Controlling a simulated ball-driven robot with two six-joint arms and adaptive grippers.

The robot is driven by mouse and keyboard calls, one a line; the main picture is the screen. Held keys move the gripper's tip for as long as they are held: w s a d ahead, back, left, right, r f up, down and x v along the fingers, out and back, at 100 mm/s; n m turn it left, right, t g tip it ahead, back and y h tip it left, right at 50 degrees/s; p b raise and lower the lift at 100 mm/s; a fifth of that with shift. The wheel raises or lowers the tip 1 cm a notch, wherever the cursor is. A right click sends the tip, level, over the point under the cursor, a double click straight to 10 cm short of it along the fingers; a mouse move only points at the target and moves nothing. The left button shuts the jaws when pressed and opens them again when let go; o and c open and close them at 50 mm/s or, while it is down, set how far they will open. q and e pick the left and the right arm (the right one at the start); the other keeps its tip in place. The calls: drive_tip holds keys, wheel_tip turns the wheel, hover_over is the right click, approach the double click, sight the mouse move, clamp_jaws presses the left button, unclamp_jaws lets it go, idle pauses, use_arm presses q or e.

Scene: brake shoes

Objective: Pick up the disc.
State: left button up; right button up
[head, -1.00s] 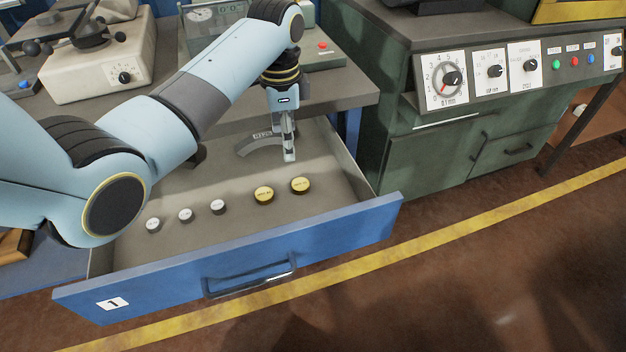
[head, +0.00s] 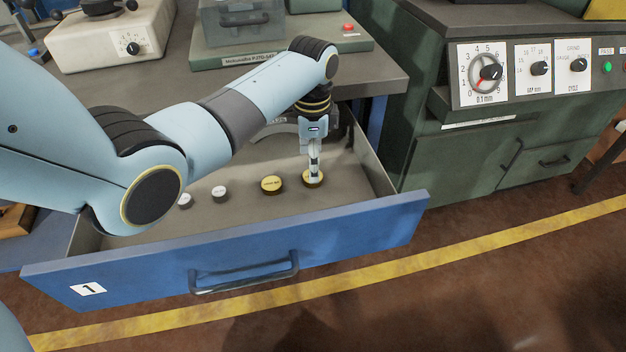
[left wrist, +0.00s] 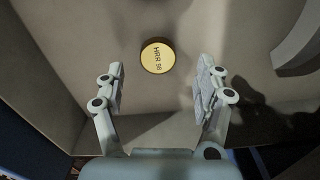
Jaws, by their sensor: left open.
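Two yellow-topped discs with dark lettering lie in the open blue drawer (head: 240,248). My left gripper (head: 314,176) points down at the right yellow disc (head: 308,184) and partly covers it in the head view. In the left wrist view a yellow disc (left wrist: 157,57) lies on the drawer floor, centred just beyond the open fingertips (left wrist: 160,78). The fingers are apart with nothing between them. The other yellow disc (head: 271,185) lies to the left. My right gripper is not in view.
Smaller white-topped discs (head: 220,193) lie further left, partly behind my left arm. A grey curved brake shoe (head: 280,128) lies behind the gripper and also shows in the left wrist view (left wrist: 298,42). The drawer walls and bench edge surround this space. A green cabinet (head: 450,165) stands right.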

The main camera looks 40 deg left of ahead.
use_arm(q)
wheel_tip(320, 180, down, 4)
drive_tip(key=shift+d+r+b, duration=0.1)
drive_tip(key=shift+b, duration=0.45)
drive_tip(key=shift+c, duration=0.2)
drive_tip(key=c, duration=1.4)
